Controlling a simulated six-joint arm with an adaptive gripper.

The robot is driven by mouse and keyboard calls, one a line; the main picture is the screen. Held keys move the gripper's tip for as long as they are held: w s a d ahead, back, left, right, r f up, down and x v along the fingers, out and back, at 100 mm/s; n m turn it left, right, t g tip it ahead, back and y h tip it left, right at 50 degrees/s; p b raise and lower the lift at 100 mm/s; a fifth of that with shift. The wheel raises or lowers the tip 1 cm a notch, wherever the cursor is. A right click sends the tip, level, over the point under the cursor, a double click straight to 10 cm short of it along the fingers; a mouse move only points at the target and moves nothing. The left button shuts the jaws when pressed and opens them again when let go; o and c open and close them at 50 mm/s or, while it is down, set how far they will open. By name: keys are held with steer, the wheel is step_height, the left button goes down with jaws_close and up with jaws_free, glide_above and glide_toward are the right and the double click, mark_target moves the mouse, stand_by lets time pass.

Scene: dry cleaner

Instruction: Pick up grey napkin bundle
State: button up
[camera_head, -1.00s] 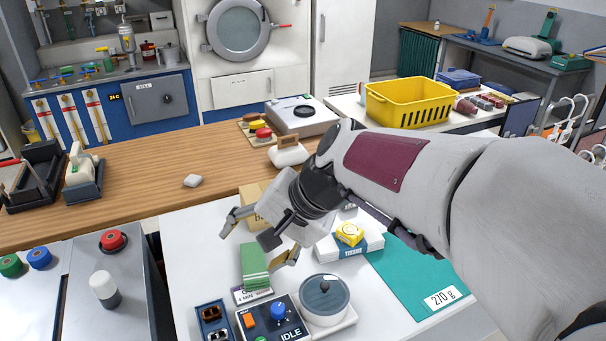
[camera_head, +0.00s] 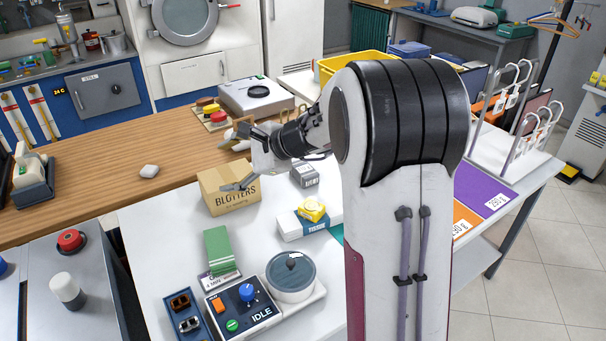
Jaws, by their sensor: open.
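A small grey block with a pale label band (camera_head: 305,174) sits on the white table, right of the blotters box; it looks most like the grey napkin bundle, but its print is too small to read. My gripper (camera_head: 236,158) is open, its fingers spread and pointing left. It appears above and behind the cardboard blotters box (camera_head: 228,196), to the left of the grey block. Nothing shows between its fingers. My own arm hides much of the table's right side.
A yellow tape measure (camera_head: 312,209) lies on a white and blue box (camera_head: 304,226). A green stack (camera_head: 219,250), a lidded pot (camera_head: 290,275) and a control box (camera_head: 243,307) stand in front. A pale lump (camera_head: 149,171) lies on the wooden counter (camera_head: 95,190), with clear wood around it.

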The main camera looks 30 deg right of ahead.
steer(key=w+d+f+m+t+h, duration=0.1)
steer(key=w+d+f+m+t, duration=0.1)
steer(key=w+d+f+m, duration=0.5)
steer(key=m+t+h, duration=0.2)
steer(key=m+h, duration=0.4)
steer(key=m, duration=0.4)
glide_toward(305, 170)
steer(key=shift+w+d+f, duration=0.25)
steer(key=shift+w+f, duration=0.6)
steer(key=shift+w, duration=0.35)
steer(key=shift+x, duration=1.25)
steer(key=shift+r+x, duration=0.15)
steer(key=shift+x, duration=1.15)
steer(key=shift+r+x, duration=0.1)
steer(key=shift+x, duration=1.2)
steer(key=shift+w+a, duration=0.1)
steer(key=shift+a, duration=0.05)
